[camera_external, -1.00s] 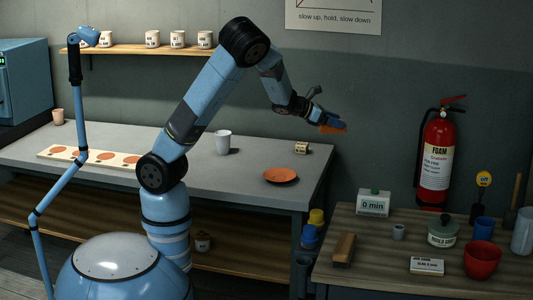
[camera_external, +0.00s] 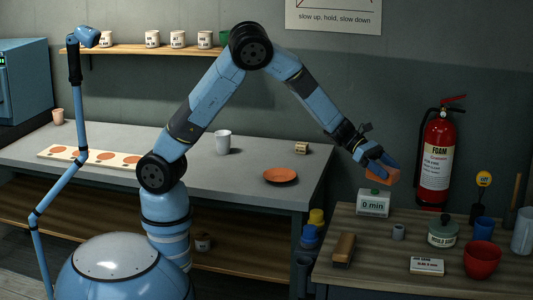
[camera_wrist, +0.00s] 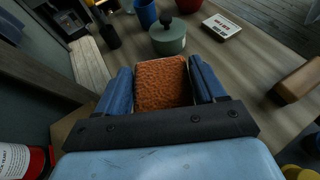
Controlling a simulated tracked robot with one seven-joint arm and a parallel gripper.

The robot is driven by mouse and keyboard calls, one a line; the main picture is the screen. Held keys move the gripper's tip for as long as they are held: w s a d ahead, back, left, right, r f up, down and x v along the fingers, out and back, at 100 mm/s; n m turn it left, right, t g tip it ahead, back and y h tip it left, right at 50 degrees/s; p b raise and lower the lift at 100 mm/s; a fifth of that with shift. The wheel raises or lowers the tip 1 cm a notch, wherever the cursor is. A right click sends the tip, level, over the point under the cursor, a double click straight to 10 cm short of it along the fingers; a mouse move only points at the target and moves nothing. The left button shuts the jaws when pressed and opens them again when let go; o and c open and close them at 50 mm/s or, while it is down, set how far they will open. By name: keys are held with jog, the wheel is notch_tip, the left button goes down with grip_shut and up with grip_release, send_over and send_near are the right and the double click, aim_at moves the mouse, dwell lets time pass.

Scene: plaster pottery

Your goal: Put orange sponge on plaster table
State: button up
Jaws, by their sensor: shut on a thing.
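My gripper (camera_external: 378,169) is shut on the orange sponge (camera_external: 382,177) and holds it in the air above the back of the wooden side table (camera_external: 390,222). In the wrist view the orange sponge (camera_wrist: 162,84) sits between the two blue fingers of my gripper (camera_wrist: 162,86), its rough top facing the camera. In the external view the sponge appears above the white "0 min" box (camera_external: 373,202). The long grey-topped table (camera_external: 240,175) is to the left of my gripper. I cannot tell which of the two tables is the plaster table.
A fire extinguisher (camera_external: 435,160) hangs behind.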

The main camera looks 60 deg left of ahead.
jog(key=s+d+r+m+g, duration=0.3)
jog(key=s+d+m+g, duration=0.15)
jog(key=s+d, duration=0.55)
jog(key=s+d+r+m+g, duration=0.4)
jog(key=s+d, duration=0.3)
jog(key=d, duration=0.6)
jog(key=shift+n+g+y, duration=0.25)
jog(key=shift+g+y, duration=0.05)
jog(key=shift+g, duration=0.05)
jog(key=shift+s+f, duration=0.2)
jog(key=shift+f, duration=9.35)
jog(key=shift+f, duration=0.5)
jog(key=o, duration=1.2)
jog(key=shift+a, duration=0.15)
